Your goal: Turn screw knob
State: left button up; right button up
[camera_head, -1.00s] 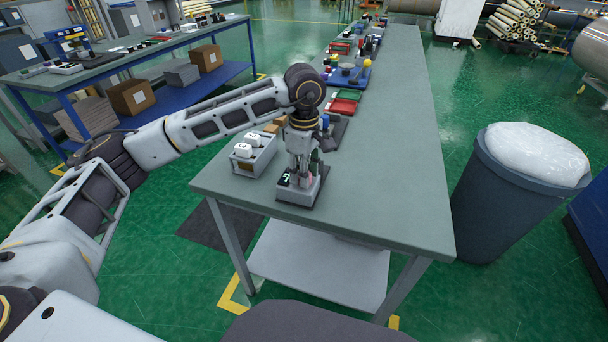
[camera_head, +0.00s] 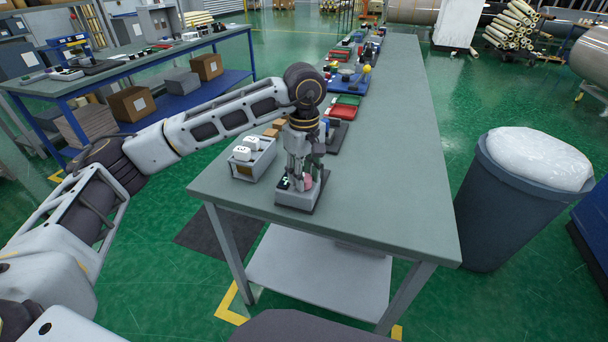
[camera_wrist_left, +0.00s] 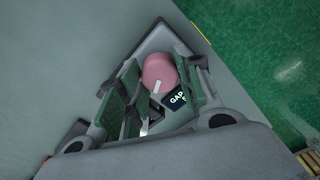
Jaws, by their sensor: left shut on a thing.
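The screw knob is a round pink cap with a white mark (camera_wrist_left: 160,70), on a small light-grey block (camera_wrist_left: 158,42) that also carries a dark label reading "GAP". In the head view the block (camera_head: 296,198) sits at the near left end of the grey-green table, and the pink knob (camera_head: 309,182) shows beside the fingers. My left gripper (camera_head: 300,178) points down over the block. In the left wrist view its green-padded fingers (camera_wrist_left: 160,90) are on either side of the knob and shut on it. Their exact contact is partly hidden. My right gripper is not in view.
A grey bin with white numbered pieces (camera_head: 252,160) stands close left of the block. Red and green trays (camera_head: 342,107) and other parts line the table's left edge farther back. The table's right side (camera_head: 400,150) is clear.

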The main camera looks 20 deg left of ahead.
pick_arm(q)
jog(key=shift+w+r, duration=0.1)
jog(key=shift+r, duration=0.05)
jog(key=o, duration=1)
jog(key=shift+r, duration=5.9)
